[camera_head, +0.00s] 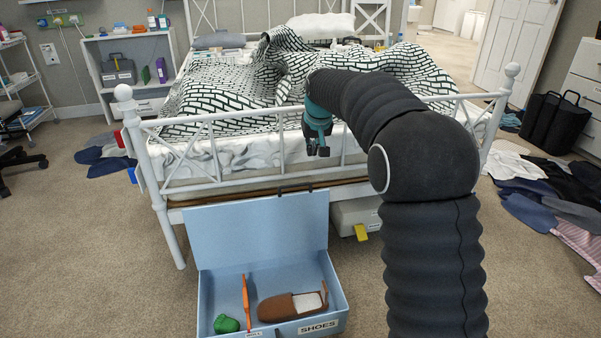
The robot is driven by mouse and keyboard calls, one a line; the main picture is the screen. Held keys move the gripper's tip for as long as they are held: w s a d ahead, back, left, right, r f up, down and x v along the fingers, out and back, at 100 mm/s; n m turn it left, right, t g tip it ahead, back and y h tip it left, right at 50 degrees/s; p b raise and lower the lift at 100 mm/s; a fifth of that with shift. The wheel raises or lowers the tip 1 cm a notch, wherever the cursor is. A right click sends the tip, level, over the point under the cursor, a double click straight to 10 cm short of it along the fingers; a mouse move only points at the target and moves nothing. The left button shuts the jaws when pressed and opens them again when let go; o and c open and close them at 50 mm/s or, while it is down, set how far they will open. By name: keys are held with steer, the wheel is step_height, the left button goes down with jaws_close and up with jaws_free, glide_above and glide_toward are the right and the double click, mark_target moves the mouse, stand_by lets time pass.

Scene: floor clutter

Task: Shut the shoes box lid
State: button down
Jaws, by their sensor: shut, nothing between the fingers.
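A light blue shoes box (339,300) stands on the carpet at the foot of the bed, with a "SHOES" label on its front right. Its lid (258,232) is up, standing roughly upright along the back edge. Inside are a brown shoe (280,308), an upright orange item (246,300) and a green object (226,324). The box's lower front edge is near the bottom of the picture. My gripper (317,151) is shut and empty, pointing down above and behind the lid's right top corner, in front of the bed's foot rail.
A white metal bed (160,200) stands right behind the box. A pale container with a yellow tag (361,232) sits under the bed, right of the lid. Clothes lie on the floor at right (540,205) and left (107,160). Carpet left of the box is clear.

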steer(key=s+a+b+x, duration=0.1)
steer(key=a+x, duration=0.1)
steer(key=x, duration=1.2)
steer(key=shift+s+f, duration=0.1)
steer(key=shift+f, duration=0.05)
stand_by(0.5)
